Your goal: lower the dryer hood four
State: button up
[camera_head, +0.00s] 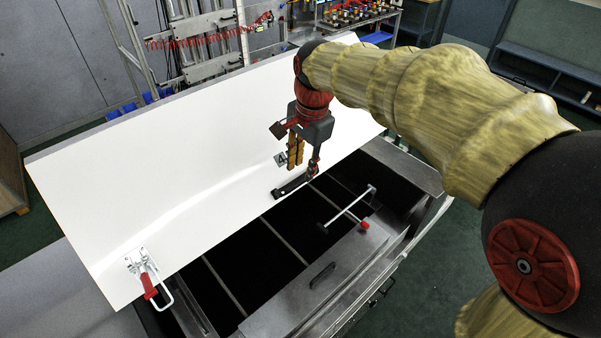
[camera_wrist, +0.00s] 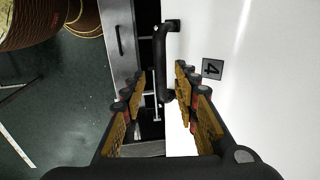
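The white dryer hood (camera_head: 150,170) is raised and tilted above the dark dryer opening. A black bar handle (camera_head: 290,187) sits near its lower edge, beside a small grey label (camera_head: 281,159). In the wrist view the label (camera_wrist: 212,69) reads 4, and the handle (camera_wrist: 161,55) stands out from the white hood (camera_wrist: 270,100). My gripper (camera_head: 304,168) is above the handle at the hood's lower edge. In the wrist view my gripper (camera_wrist: 155,80) is open, with the handle's near end between the fingertips, closer to the right finger. Contact cannot be told.
A red-handled toggle clamp (camera_head: 148,280) is on the hood's lower left. A lid with a black handle (camera_head: 322,275) and a metal bar with a red end (camera_head: 350,208) lie across the dryer. A stand with a red coiled hose (camera_head: 205,40) is behind. Green floor is free at right.

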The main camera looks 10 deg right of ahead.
aim_at(300, 179)
jog(key=shift+w+a+f, duration=0.1)
jog(key=shift+f, duration=0.85)
jog(key=shift+w+a+f, duration=0.1)
jog(key=shift+f, duration=0.85)
jog(key=shift+c, duration=0.4)
grip_shut()
